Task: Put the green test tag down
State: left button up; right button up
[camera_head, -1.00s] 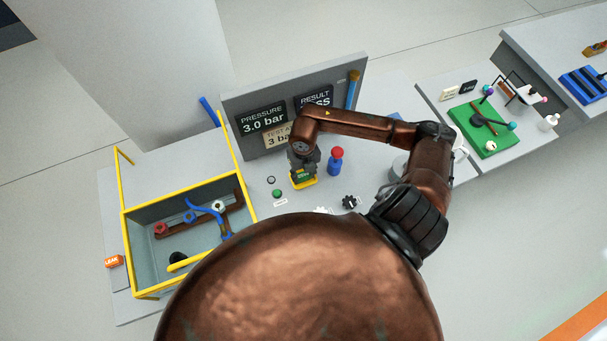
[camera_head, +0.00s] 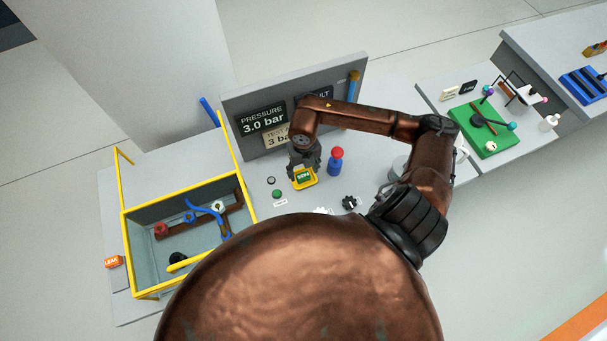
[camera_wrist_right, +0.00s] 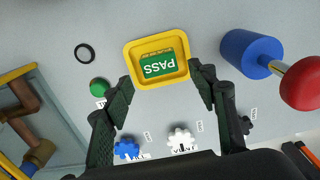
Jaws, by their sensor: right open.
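The green test tag (camera_wrist_right: 158,64), marked PASS, lies in a small yellow tray (camera_wrist_right: 134,79) on the grey bench. The tag (camera_head: 304,177) and the yellow tray (camera_head: 296,187) also show in the head view. My right gripper (camera_wrist_right: 164,88) is open and empty, its two fingers apart on either side of the tray's near part. In the head view my right gripper (camera_head: 303,163) is just behind the tag, seen from above. I cannot tell the exact height of the fingers over the bench. My left gripper is not in view.
A blue cylinder with a red knob (camera_head: 335,161) stands close right of the tray. A green button (camera_head: 277,194) and black ring (camera_head: 271,180) lie left. A yellow-edged tank (camera_head: 128,226) is further left. The panel (camera_head: 240,98) stands behind. An orange LEAK tag (camera_head: 113,262) lies far left.

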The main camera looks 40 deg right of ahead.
aim_at(304, 177)
notch_tip(304, 177, up, 8)
jog(key=shift+r, duration=0.25)
